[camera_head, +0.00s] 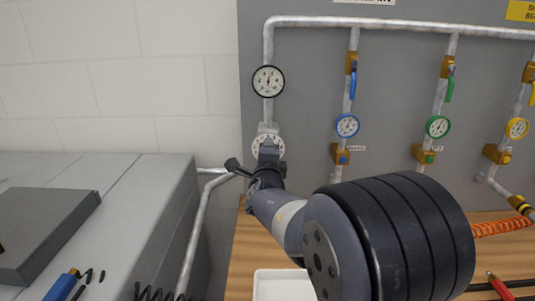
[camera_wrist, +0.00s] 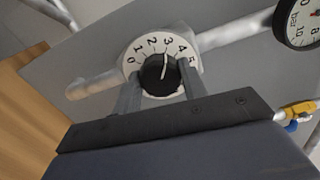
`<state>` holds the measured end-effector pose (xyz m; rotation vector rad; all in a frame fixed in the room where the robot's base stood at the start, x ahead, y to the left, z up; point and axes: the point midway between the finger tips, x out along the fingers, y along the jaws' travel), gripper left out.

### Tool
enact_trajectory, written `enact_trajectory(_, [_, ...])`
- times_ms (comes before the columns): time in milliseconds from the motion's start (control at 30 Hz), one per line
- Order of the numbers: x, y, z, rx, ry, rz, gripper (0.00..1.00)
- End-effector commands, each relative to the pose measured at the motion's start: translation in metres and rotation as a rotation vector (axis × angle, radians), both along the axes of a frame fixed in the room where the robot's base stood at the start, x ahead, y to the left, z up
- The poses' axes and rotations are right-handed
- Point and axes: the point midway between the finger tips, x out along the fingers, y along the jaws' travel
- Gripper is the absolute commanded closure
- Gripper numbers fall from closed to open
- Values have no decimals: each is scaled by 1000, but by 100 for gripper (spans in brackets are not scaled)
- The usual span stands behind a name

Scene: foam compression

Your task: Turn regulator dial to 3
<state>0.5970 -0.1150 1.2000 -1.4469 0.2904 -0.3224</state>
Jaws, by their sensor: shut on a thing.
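The regulator dial is a white disc (camera_wrist: 137,55) marked 0 to 5, with a black knob (camera_wrist: 160,75) at its centre. The white line on the knob points up at about the 3. In the wrist view my gripper (camera_wrist: 160,85) has one finger on each side of the knob and is shut on it. In the head view my gripper (camera_head: 269,152) is at the dial (camera_head: 257,142), hiding much of its face and the knob.
A pressure gauge (camera_head: 268,81) sits on the pipe above the dial. Blue (camera_head: 347,125), green (camera_head: 437,126) and yellow (camera_head: 517,129) gauges hang to the right. A grey cabinet (camera_head: 150,190) stands left, and a white tray (camera_head: 283,284) lies on the wooden bench below.

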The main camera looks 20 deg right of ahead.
Motion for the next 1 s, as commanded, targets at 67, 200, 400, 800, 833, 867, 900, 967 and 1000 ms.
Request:
enact_trajectory(67, [0, 0, -1, 0, 1, 0, 82])
enact_trajectory(200, [0, 0, -1, 1, 1, 0, 55])
enact_trajectory(400, [0, 0, 0, 1, 1, 0, 38])
enact_trajectory(800, [-9, 4, 0, 0, -1, 1, 38])
enact_trajectory(833, [-12, 6, 0, 1, -2, 2, 38])
enact_trajectory(867, [-16, 8, 0, 2, -2, 2, 38])
enact_trajectory(900, [-22, 10, 0, 2, -3, 2, 38])
enact_trajectory(967, [-32, 14, 0, 1, -3, 3, 38])
enact_trajectory(1000, [-39, 17, 0, 2, -3, 2, 38])
